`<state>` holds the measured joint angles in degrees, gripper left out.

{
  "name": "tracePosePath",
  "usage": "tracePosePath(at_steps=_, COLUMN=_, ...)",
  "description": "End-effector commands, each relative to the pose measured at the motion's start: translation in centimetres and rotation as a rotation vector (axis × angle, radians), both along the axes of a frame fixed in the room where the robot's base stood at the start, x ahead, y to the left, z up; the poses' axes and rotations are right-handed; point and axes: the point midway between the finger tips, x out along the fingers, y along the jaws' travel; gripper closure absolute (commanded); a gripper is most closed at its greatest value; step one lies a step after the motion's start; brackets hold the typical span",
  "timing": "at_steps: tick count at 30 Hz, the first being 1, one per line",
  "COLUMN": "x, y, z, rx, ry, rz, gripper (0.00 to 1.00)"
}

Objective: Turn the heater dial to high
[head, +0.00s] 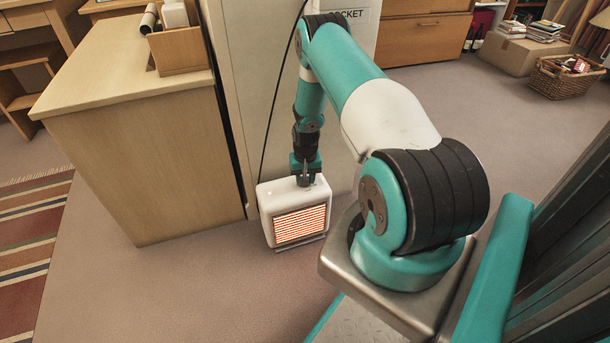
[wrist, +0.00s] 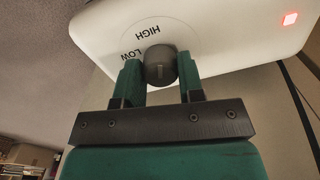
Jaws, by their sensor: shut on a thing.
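The heater (head: 294,213) is a small white box on the floor with a glowing orange grille on its front. Its dark dial (wrist: 159,66) sits on the white top between the two green fingers of my gripper (wrist: 160,80), which are shut on it. The words HIGH and LOW appear upside down beside the dial in the wrist view. I cannot tell which word the dial points at. A red light (wrist: 290,19) is lit on the heater's top. In the head view my gripper (head: 305,180) reaches down onto the heater's top and hides the dial.
A wooden desk (head: 140,150) stands left of the heater. A pale panel (head: 240,80) rises behind it, with a black cable (head: 270,120) running down. A striped rug (head: 25,245) lies at the left. A wicker basket (head: 566,78) stands at the far right. Carpet in front is clear.

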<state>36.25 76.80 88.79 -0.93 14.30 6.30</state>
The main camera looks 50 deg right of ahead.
Motion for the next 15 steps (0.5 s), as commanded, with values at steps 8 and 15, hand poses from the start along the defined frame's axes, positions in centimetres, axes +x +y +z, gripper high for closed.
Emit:
tracePosePath(at_steps=8, x=-0.13, y=0.01, z=0.09, rx=0.000, ry=0.003, rz=-0.262, gripper=0.88)
tracePosePath(at_steps=15, x=-0.14, y=0.04, z=0.04, rx=0.000, ry=0.004, rz=-0.489, gripper=0.88)
